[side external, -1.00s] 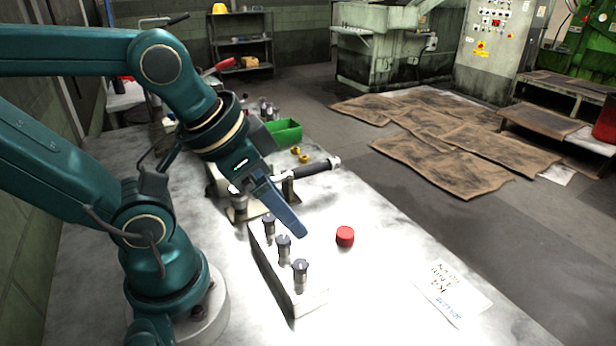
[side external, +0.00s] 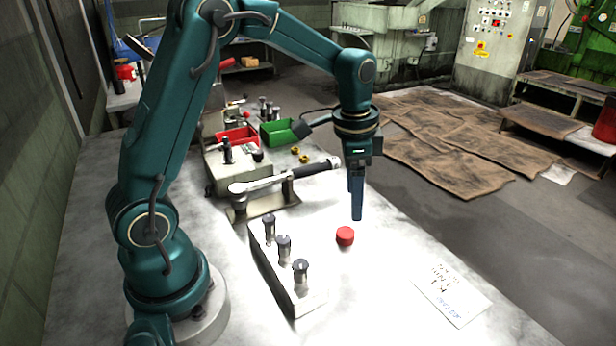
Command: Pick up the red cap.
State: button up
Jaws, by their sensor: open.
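The red cap (side external: 345,236) is a small round piece standing on the light table top, right of the block with the bolts. My gripper (side external: 357,216) points straight down just behind and slightly right of the cap in the picture. Its fingertips are above the table and apart from the cap. The gripper is open and empty. The fingers line up one behind the other from this side, so the gap between them is hidden.
A white block (side external: 290,290) holding several dark bolts stands left of the cap. A torque wrench (side external: 285,178) rests on stands behind. Green (side external: 280,132) and red (side external: 237,138) bins sit farther back. A paper sheet (side external: 452,300) lies at the right. The table around the cap is clear.

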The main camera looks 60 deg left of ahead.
aim_at(345, 232)
jog(key=shift+g, duration=0.6)
jog(key=f, duration=0.8)
jog(key=shift+s+a+f, duration=0.3)
jog(key=shift+a, duration=0.05)
grip_shut()
